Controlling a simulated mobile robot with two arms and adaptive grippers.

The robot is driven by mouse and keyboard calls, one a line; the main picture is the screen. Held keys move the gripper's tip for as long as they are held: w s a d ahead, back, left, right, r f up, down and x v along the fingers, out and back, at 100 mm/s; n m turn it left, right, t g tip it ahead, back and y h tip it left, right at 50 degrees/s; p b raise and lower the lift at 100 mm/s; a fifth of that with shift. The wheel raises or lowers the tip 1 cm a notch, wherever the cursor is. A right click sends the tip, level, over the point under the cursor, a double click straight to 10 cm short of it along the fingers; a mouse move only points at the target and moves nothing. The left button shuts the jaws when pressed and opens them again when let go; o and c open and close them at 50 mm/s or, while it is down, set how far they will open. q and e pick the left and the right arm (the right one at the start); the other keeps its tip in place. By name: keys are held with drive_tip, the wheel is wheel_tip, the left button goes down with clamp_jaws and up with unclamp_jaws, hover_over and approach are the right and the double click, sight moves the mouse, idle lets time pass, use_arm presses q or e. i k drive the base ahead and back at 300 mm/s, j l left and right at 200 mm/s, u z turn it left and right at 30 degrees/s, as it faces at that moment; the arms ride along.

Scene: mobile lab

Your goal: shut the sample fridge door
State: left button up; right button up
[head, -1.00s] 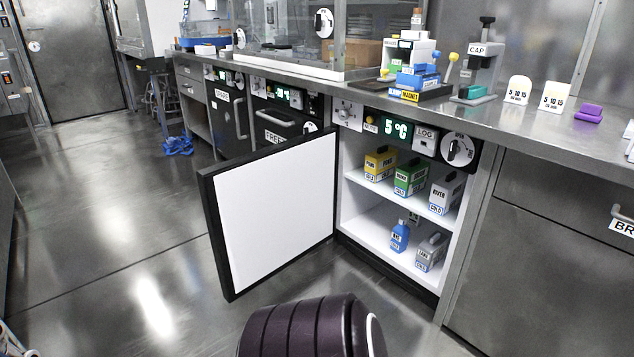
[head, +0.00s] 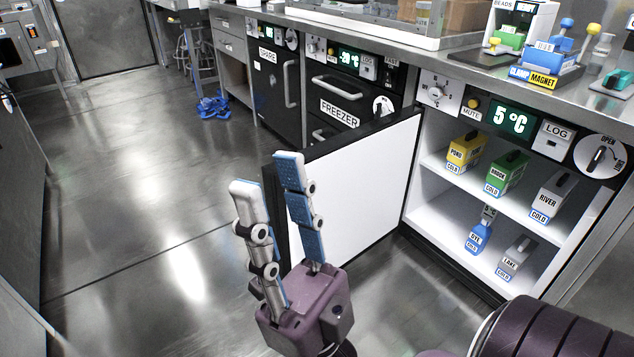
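The sample fridge door (head: 360,190) stands wide open, its white inner face turned toward the fridge opening and its dark edge toward me. The fridge (head: 505,205) has two white shelves, with a yellow, a green and a grey box above, and a blue bottle and a grey box below. Its display (head: 513,119) reads 5 °C. My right gripper (head: 268,172) is open, fingers pointing up, at the door's free edge. One finger overlaps the door in the picture and the other is left of it; I cannot tell whether they touch it. My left gripper is out of view.
The freezer (head: 340,108) and the spare unit (head: 272,90) are shut, left of the fridge. The counter above holds a clamp magnet stand (head: 545,72) and other gear. Open floor (head: 150,180) lies left of the door.

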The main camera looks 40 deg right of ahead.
sight(362, 174)
drive_tip(key=i, duration=2)
drive_tip(key=i+z, duration=0.3)
drive_tip(key=z, duration=0.15)
drive_tip(key=i+j+z, duration=0.15)
drive_tip(key=z, duration=0.3)
drive_tip(key=i+j+z, duration=0.25)
drive_tip(key=z, duration=0.15)
drive_tip(key=i+z, duration=0.1)
drive_tip(key=z, duration=2.05)
